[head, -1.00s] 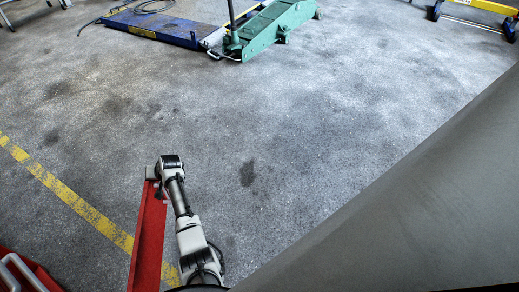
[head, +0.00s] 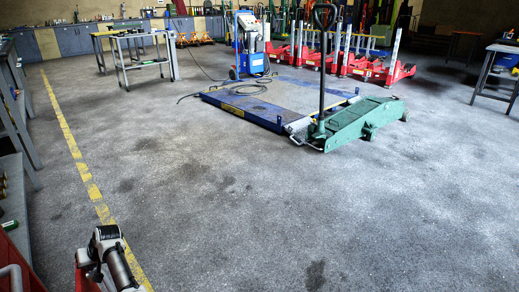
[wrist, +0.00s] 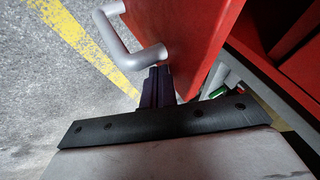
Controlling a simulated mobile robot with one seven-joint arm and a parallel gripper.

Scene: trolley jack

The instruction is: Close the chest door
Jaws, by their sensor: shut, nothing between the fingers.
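The red chest door (wrist: 187,32) fills the upper middle of the wrist view, with a bent grey handle (wrist: 128,47) on its left face. The door stands open, with a gap between it and the red chest body (wrist: 285,28) at right. My gripper (wrist: 158,75) is shut and empty. Its dark fingers are at the door's lower edge, just below the handle's near end; I cannot tell whether they touch. In the head view, my arm's end covers part of the door (head: 82,278) at the lower left, and the fingertips are hidden.
A green trolley jack (head: 365,122) stands beside a low blue platform (head: 270,100). A grey trolley table (head: 140,60) stands farther back. A workbench (head: 15,200) lines the left side. The floor in the middle and right foreground is clear. A yellow line (head: 80,165) runs along the left.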

